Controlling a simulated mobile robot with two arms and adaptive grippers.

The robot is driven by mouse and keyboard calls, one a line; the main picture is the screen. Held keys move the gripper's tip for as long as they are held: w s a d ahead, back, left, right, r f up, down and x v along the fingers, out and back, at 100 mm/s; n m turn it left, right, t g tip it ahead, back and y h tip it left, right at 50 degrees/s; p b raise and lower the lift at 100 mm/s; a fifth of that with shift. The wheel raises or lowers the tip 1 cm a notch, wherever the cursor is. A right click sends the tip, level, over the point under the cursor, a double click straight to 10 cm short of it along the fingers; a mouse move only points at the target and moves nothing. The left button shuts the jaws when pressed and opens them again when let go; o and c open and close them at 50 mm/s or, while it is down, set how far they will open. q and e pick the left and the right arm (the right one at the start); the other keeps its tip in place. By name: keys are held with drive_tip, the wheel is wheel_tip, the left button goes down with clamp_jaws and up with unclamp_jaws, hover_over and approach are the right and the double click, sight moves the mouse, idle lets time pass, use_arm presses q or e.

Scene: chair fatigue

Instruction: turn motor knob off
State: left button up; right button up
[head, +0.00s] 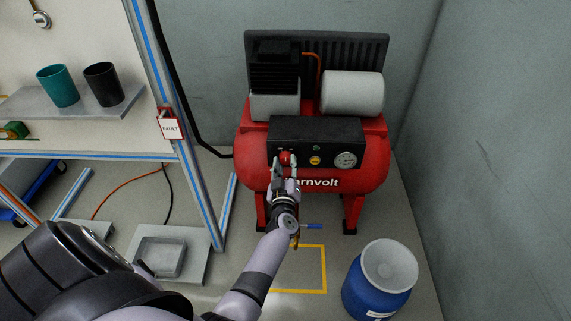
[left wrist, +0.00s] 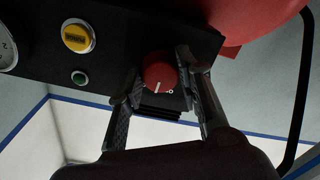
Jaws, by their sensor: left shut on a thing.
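The red motor knob (head: 285,157) sits on the left part of the black control panel (head: 315,133) of the red compressor (head: 365,175). My left gripper (head: 285,164) is at the panel with one finger on each side of the knob, shut on it. In the left wrist view the knob (left wrist: 158,74) shows between the two fingertips (left wrist: 157,80). A white pointer line on its face points toward the picture's bottom, close to a small white mark. The right gripper is not in view.
A yellow button (head: 315,160) and a gauge (head: 346,160) are right of the knob. A blue barrel (head: 375,295) stands at the front right. A workbench frame with a FAULT tag (head: 171,128) and two cups stands at left.

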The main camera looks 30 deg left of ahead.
use_arm(q)
drive_tip(key=shift+n, duration=3.2)
drive_tip(key=o, duration=1.2)
drive_tip(key=shift+c, duration=0.2)
